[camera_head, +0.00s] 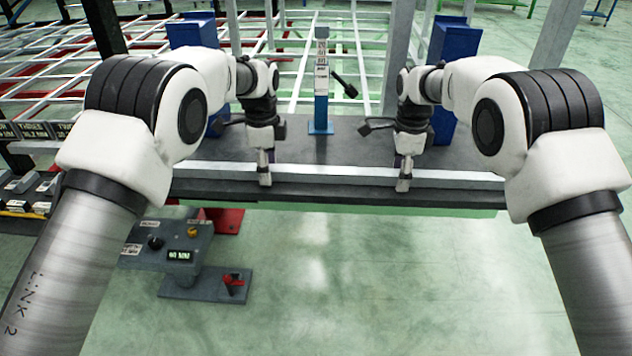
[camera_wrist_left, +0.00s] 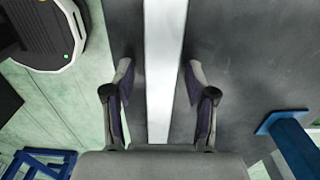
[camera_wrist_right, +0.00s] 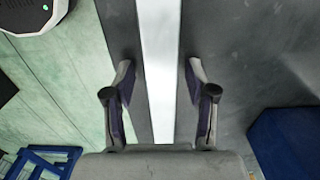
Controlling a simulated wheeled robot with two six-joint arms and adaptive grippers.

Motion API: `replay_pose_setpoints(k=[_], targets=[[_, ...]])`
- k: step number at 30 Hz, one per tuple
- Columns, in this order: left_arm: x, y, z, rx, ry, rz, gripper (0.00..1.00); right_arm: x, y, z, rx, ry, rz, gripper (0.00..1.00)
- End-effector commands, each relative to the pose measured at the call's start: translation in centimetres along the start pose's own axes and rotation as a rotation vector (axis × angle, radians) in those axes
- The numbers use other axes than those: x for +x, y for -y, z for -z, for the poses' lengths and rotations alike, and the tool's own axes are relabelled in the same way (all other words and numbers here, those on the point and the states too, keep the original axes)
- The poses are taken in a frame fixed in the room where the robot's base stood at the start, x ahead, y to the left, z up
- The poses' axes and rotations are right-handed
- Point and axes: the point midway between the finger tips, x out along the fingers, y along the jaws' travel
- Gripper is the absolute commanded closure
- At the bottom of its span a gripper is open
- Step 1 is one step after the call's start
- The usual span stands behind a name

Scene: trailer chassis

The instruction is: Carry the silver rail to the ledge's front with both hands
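The silver rail (camera_head: 335,175) lies along the front part of the dark grey ledge (camera_head: 355,150), running left to right in the head view. My left gripper (camera_head: 264,180) is at the rail's left part and my right gripper (camera_head: 403,185) at its right part. In the left wrist view the rail (camera_wrist_left: 165,70) runs between the open fingers (camera_wrist_left: 158,70), with gaps on both sides. In the right wrist view the rail (camera_wrist_right: 159,70) also runs between open fingers (camera_wrist_right: 159,68) without visible contact. The fingertips' exact height against the rail is hard to tell.
A blue post (camera_head: 321,105) stands on the ledge between my arms, with blue blocks (camera_head: 455,45) behind each arm. A white frame (camera_head: 290,70) lies beyond. A grey control box (camera_head: 165,245) stands below the ledge at left.

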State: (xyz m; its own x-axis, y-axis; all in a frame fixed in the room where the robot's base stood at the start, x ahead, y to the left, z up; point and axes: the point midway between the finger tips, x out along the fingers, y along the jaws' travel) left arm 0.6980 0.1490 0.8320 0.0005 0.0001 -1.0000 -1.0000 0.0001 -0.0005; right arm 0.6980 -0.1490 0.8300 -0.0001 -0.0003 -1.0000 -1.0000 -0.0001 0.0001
Motion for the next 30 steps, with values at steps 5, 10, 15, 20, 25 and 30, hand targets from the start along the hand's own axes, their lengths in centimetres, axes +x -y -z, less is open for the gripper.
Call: replay_pose_setpoints(k=[5,10,15,20,25,30], targets=[[-0.1,0.0,0.0,0.0,0.0,0.0,0.44,0.0,0.0,0.0,0.0,0.0,0.0,0.44],[-1.9,0.1,0.0,0.0,0.0,0.003,0.44,0.0,0.0,0.0,0.0,0.0,0.0,0.44],[-6.2,0.1,0.0,0.0,-0.001,0.006,0.44,0.0,0.0,0.0,0.0,0.0,0.0,0.44],[-10.0,0.0,0.0,0.0,-0.001,0.004,0.44,0.0,0.0,0.0,0.0,0.0,0.0,0.44],[-11.9,0.0,0.0,0.0,0.0,0.001,0.44,-0.1,0.0,0.0,0.0,0.0,0.001,0.44],[-12.1,0.0,0.0,0.0,0.0,0.001,0.44,-2.2,0.1,0.0,0.0,0.001,0.004,0.44]])
